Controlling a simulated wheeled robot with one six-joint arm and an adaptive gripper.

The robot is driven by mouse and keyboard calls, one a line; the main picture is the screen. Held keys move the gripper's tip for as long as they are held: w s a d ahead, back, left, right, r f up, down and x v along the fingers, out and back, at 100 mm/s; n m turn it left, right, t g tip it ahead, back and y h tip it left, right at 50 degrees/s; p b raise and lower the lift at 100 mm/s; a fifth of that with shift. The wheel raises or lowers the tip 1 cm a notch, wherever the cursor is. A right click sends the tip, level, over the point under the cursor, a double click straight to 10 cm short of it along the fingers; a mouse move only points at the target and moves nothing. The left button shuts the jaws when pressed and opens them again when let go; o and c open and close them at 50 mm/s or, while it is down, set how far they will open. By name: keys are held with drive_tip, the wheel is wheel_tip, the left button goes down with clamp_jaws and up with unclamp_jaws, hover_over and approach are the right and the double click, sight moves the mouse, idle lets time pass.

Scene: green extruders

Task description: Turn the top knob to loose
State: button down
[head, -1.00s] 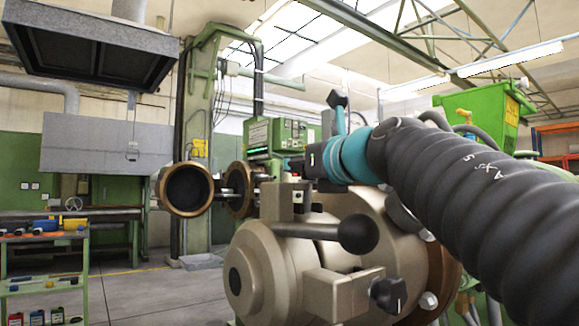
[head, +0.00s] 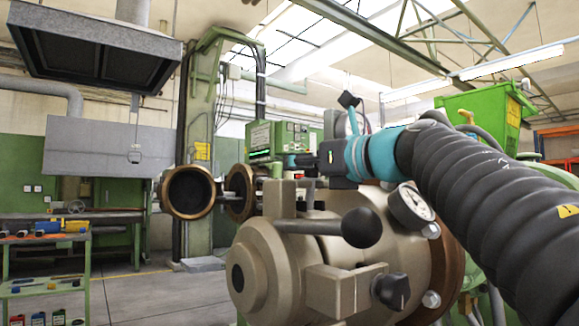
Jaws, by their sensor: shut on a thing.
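The extruder head (head: 265,265) is a beige metal body with a bronze-brown flange at its right. My gripper (head: 303,161) is above its top, pointing left, with a black body and a teal wrist behind it. The fingers are small and partly lost against the clutter behind. They are shut on the top knob, which is mostly hidden by the gripper. A second black knob (head: 391,290) sits low on the front of the extruder head, clear of the gripper.
A lever with a black ball end (head: 361,227) sticks out below my gripper. A round dial gauge (head: 411,206) is just under my arm. A round bronze-rimmed opening (head: 188,192) stands behind at left. Open floor lies at lower left.

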drive_tip(key=shift+s+a+r+n+g+y+p, duration=0.1)
drive_tip(key=shift+n+g+y+p, duration=0.15)
drive_tip(key=shift+n+g+y, duration=0.75)
drive_tip(key=shift+s+a+n+g+y+p, duration=0.1)
drive_tip(key=shift+n+g+y+p, duration=0.15)
drive_tip(key=shift+n+g+y, duration=0.75)
drive_tip(key=shift+g+h, duration=0.3)
drive_tip(key=shift+g, duration=0.2)
drive_tip(key=c, duration=1.1)
unclamp_jaws()
drive_tip(key=shift+d, duration=0.1)
drive_tip(key=shift+c, duration=0.2)
drive_tip(key=o, duration=0.3)
drive_tip(key=shift+w+d, duration=0.1)
drive_tip(key=shift+d, duration=0.1)
drive_tip(key=shift+a, duration=0.2)
